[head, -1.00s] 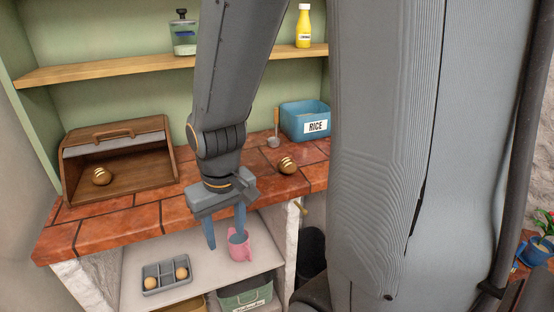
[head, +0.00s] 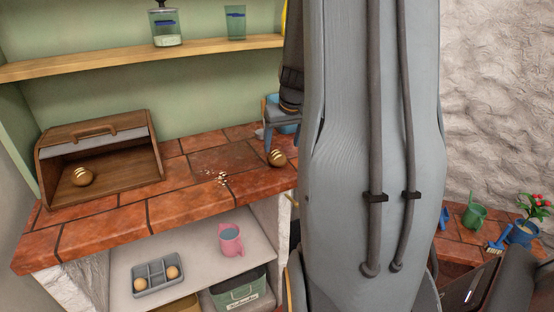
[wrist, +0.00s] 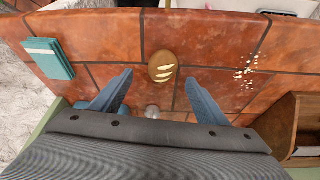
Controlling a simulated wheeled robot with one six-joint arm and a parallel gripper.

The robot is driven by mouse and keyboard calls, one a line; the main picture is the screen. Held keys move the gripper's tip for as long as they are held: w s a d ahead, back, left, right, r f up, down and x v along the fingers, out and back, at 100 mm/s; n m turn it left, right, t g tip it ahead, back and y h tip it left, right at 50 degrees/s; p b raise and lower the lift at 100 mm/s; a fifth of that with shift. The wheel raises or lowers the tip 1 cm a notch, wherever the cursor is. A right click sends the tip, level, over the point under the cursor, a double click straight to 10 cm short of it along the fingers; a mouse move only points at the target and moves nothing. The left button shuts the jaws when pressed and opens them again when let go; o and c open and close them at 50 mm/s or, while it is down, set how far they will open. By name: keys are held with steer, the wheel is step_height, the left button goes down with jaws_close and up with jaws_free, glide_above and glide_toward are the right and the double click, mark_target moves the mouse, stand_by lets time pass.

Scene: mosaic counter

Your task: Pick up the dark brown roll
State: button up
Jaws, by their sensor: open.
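A brown roll with pale slashes (head: 276,157) sits on the tiled counter near its right part. In the wrist view the same roll (wrist: 162,66) lies just beyond the fingertips, roughly centred between them. My gripper (wrist: 158,76) is open and empty, with its two blue fingers spread. In the head view, my arm hides most of the gripper; one blue finger shows just above and left of the roll. Another slashed roll (head: 83,176) sits in the wooden bread box (head: 150,160) at left.
Crumbs (head: 220,178) lie on the counter; a teal stack (wrist: 48,58) shows in the wrist view. A round metal thing (wrist: 152,111) is between the fingers, nearer the palm. Below are a pink jug (head: 231,241) and a grey tray (head: 156,290) with two pale rolls.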

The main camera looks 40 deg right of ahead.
mark_target(278, 154)
steer(key=shift+a+p+x, duration=0.15)
steer(key=shift+p+x, duration=0.35)
steer(key=shift+x, duration=1.2)
steer(key=shift+a+p+x, duration=0.1)
steer(key=shift+p+x, duration=0.35)
steer(key=shift+x, duration=1.3)
steer(key=shift+w, duration=0.15)
steer(key=shift+r, duration=0.1)
steer(key=shift+c, duration=0.4)
steer(key=c, duration=1.1)
